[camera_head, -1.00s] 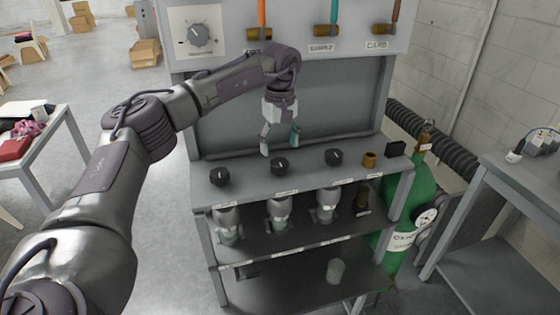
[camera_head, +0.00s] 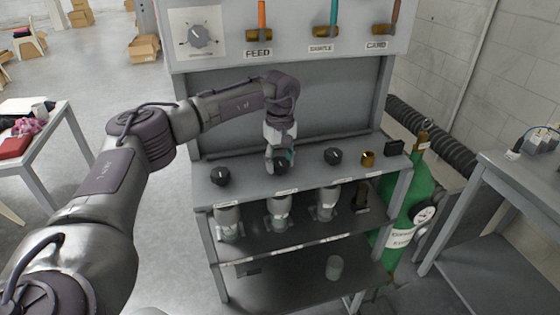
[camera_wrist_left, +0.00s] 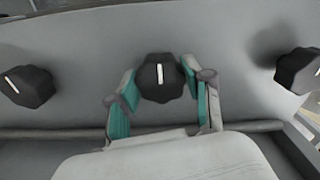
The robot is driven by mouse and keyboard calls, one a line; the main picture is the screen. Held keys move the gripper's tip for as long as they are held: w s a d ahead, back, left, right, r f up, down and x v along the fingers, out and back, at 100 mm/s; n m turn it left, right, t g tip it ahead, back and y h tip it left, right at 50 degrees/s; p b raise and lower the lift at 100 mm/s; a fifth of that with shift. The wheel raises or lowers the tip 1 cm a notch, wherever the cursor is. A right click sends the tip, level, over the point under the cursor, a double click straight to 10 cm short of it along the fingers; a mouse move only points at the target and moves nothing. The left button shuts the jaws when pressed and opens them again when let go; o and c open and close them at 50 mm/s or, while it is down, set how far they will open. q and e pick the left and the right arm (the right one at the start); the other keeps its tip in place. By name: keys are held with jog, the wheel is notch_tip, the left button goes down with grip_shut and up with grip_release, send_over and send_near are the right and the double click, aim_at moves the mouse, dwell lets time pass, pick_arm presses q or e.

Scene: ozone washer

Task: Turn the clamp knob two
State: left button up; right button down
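Three black knobs stand in a row on the grey shelf (camera_head: 307,173): a left knob (camera_head: 220,176), a middle knob (camera_head: 281,167) and a right knob (camera_head: 333,156). My left gripper (camera_head: 280,163) is down at the middle knob and partly hides it in the head view. In the left wrist view the middle knob (camera_wrist_left: 160,77) sits between the two teal-padded fingers (camera_wrist_left: 158,92), which are apart, one on each side. Its white mark points nearly straight up there. I cannot tell whether the pads touch it. My right gripper is not in view.
Clamped clear cylinders (camera_head: 279,212) stand below the knobs. A brass fitting (camera_head: 368,159) and a small black box (camera_head: 394,148) sit at the shelf's right end. A green gas cylinder (camera_head: 409,205) stands beside the bench. Valves with coloured handles (camera_head: 327,32) are above.

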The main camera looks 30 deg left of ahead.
pick_arm(q)
jog(key=shift+c, duration=1.3)
jog(key=shift+n, duration=0.3)
